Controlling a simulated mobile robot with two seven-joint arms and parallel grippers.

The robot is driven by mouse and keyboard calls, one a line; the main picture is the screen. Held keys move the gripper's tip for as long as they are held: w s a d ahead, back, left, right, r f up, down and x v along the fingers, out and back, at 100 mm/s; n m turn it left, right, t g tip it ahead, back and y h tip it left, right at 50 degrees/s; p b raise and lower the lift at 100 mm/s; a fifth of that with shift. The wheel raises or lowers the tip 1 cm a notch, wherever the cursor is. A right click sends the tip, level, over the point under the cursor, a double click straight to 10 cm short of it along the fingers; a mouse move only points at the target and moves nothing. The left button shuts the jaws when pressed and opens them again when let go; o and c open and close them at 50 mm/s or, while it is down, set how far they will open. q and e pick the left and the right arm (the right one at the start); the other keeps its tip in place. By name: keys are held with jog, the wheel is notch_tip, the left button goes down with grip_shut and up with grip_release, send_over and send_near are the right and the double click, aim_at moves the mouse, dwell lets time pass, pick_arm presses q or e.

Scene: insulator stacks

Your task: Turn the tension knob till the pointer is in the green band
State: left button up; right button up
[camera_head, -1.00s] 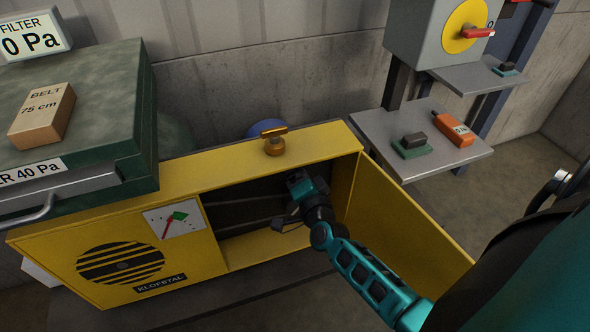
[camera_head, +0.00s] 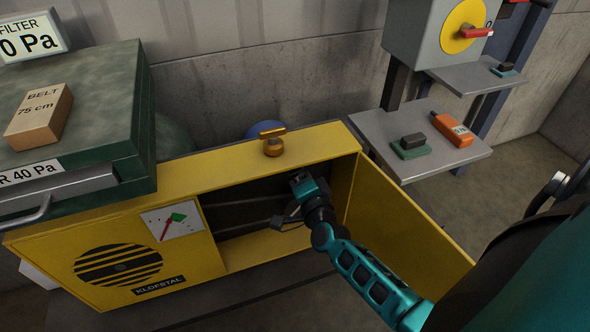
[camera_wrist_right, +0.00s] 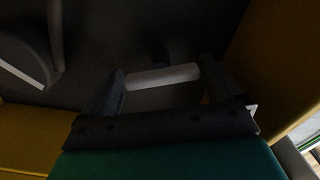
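The gauge (camera_head: 156,218) on the front of the yellow housing (camera_head: 215,240) has a red pointer (camera_head: 165,231), left of and below the green band (camera_head: 180,218). My right gripper (camera_head: 299,180) reaches through the housing's open side into its dark inside. In the right wrist view its fingers (camera_wrist_right: 162,88) are spread apart, with a pale grey bar (camera_wrist_right: 162,76) between them. Whether they press on the bar is too dark to tell. A brass T-handled knob (camera_head: 273,141) stands on the housing's top, apart from the gripper. My left gripper is not in view.
The yellow door (camera_head: 400,230) stands open right of my right arm. A grey shelf (camera_head: 450,163) behind it holds a green-based block (camera_head: 411,147) and an orange device (camera_head: 452,130). A green case (camera_head: 100,90) with a belt box (camera_head: 40,115) stands at left.

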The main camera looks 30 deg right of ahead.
jog(key=shift+o, duration=0.4)
jog(key=shift+a, duration=0.15)
jog(key=shift+s+a, duration=0.1)
jog(key=shift+s, duration=0.25)
jog(key=v, duration=1.2)
jog(key=shift+p, duration=0.35)
